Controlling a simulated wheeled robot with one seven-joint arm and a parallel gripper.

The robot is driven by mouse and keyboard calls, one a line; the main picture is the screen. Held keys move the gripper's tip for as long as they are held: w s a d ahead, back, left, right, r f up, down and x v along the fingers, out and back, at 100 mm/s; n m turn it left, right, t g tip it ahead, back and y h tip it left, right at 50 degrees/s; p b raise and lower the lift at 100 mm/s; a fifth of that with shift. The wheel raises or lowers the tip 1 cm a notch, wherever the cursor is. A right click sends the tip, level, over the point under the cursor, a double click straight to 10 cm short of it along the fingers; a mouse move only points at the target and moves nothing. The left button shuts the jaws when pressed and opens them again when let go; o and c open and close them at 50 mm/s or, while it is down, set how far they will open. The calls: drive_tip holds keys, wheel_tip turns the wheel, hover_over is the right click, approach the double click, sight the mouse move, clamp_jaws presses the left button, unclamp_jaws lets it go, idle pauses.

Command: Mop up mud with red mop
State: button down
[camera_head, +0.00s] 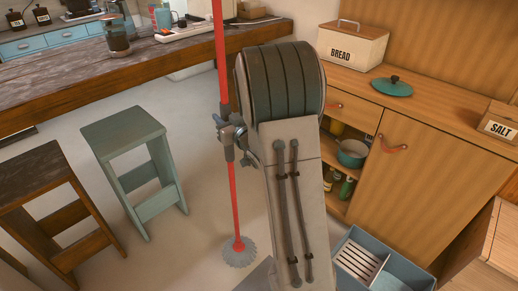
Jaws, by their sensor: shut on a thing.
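The red mop stands nearly upright in the middle of the view, with a long red handle (236,205) and a grey round mop head (240,252) at the floor. My gripper (228,135) is shut on the handle, about midway along the part that shows. The handle's top runs out of the picture. My own arm covers the floor to the right of the mop. I see no clear mud patch on the visible floor (190,245). Whether the mop head presses on the floor I cannot tell.
A green stool (122,130) and a dark wooden stool (40,190) stand left, by a long wooden counter (60,75). A wooden cabinet (400,190) with a bread box (352,47) stands right. A blue bin (400,262) is at lower right.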

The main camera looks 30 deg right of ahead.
drive_tip(key=s+d+f+n+g+y+b, duration=0.1)
drive_tip(key=s+d+f+b, duration=0.3)
drive_tip(key=s+d+b, duration=0.4)
drive_tip(key=shift+f+n+y, duration=0.25)
drive_tip(key=shift+n+y, duration=0.25)
drive_tip(key=shift+y, duration=0.4)
drive_tip(key=shift+w, duration=0.1)
